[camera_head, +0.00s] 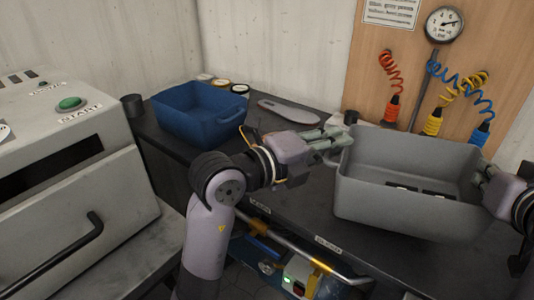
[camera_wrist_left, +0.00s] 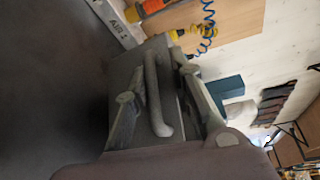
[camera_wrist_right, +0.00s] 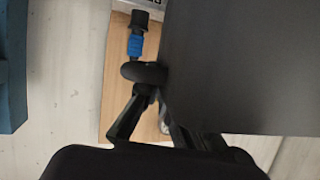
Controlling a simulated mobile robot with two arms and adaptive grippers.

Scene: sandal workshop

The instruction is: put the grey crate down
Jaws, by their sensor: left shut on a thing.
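The grey crate (camera_head: 400,212) is at the right of the head view, over the dark counter, open side up. I cannot tell whether its base touches the counter. My left gripper (camera_head: 328,141) is shut on the crate at its left end. In the left wrist view the crate's handle (camera_wrist_left: 156,95) lies between the fingers of that gripper (camera_wrist_left: 160,105). My right gripper (camera_head: 482,176) is at the crate's right end. In the right wrist view its fingers (camera_wrist_right: 155,112) are beside a dark crate wall (camera_wrist_right: 240,70), and their grip is unclear.
A blue crate (camera_head: 190,128) stands on the counter (camera_head: 285,205) at the back left, near a grey sole (camera_head: 288,112) and small jars. Coiled hoses (camera_head: 432,120) hang behind the grey crate. A machine (camera_head: 70,190) stands at the left.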

